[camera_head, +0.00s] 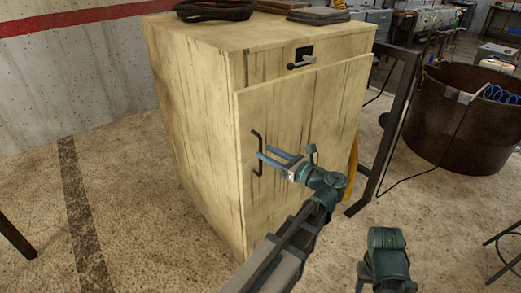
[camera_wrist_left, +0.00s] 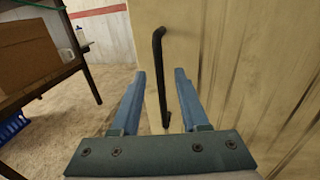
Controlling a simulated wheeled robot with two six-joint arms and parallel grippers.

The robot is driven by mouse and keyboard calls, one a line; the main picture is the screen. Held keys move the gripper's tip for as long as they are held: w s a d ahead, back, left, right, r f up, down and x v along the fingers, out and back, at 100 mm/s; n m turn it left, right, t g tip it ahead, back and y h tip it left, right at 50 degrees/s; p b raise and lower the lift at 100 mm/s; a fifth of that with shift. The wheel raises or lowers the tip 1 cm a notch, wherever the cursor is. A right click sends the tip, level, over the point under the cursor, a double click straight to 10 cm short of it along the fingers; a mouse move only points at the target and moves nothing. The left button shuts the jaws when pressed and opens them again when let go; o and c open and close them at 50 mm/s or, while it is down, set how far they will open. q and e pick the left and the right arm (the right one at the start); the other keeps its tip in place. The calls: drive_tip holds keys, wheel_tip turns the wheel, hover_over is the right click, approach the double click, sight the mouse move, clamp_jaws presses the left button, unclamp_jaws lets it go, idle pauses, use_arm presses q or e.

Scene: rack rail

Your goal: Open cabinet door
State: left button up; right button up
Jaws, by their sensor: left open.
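The pale, worn wooden cabinet (camera_head: 195,120) stands in the middle of the head view. Its front door (camera_head: 310,110) has a black bar handle (camera_head: 257,180) upright near its left edge. The door stands slightly proud of the cabinet front; I cannot tell whether it is ajar. My left gripper (camera_head: 263,152) is open at the handle, with its blue fingers pointing at it. In the left wrist view the handle (camera_wrist_left: 158,60) runs upright between the two open fingers, with no clear contact. My right gripper's fingers are not visible.
A small latch handle (camera_head: 302,62) sits above the door. Dark folded items (camera_head: 215,10) lie on the cabinet top. A black metal frame (camera_head: 392,130) and a rusty drum (camera_head: 460,120) stand to the right. The floor (camera_head: 130,200) left of the cabinet is mostly clear.

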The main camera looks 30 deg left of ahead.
use_arm(q)
drive_tip(key=shift+w+a, duration=0.2)
drive_tip(key=shift+a, duration=0.65)
drive_tip(key=shift+w+a, duration=0.15)
drive_tip(key=shift+a, duration=0.7)
drive_tip(key=shift+c, duration=0.2)
clamp_jaws()
